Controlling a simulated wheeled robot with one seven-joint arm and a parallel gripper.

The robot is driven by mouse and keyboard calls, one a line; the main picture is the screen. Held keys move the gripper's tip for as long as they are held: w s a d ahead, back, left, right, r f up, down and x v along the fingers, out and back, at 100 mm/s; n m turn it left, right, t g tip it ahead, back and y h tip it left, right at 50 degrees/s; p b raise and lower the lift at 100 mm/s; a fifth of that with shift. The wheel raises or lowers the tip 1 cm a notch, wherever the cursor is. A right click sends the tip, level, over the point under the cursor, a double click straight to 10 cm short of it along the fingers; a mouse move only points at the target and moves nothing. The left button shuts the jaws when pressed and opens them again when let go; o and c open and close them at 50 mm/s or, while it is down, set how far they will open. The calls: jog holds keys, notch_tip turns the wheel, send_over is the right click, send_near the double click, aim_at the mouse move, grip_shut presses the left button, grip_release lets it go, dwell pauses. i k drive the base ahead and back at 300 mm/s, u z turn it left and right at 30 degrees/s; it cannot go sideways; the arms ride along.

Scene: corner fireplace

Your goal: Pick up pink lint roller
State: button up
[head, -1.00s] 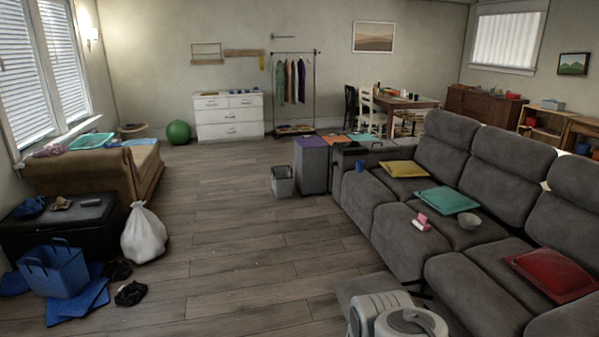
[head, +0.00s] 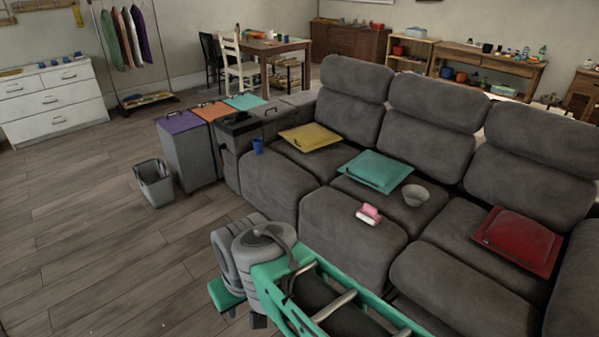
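The pink lint roller (head: 370,211) lies on the grey sofa (head: 345,235), near the front of a middle seat cushion. It is small in the head view, with a pink part and a paler, whitish part. Nothing touches it from above. My gripper's fingers are not in view. Grey rounded parts, which look like my arm links, show at the bottom, in front of the sofa and left of the roller.
A grey bin (head: 154,185) stands left.

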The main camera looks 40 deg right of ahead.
aim_at(368, 212)
jog(key=i, duration=2.2)
jog(key=z, duration=2.15)
jog(key=i, duration=1)
jog(key=u, duration=1.35)
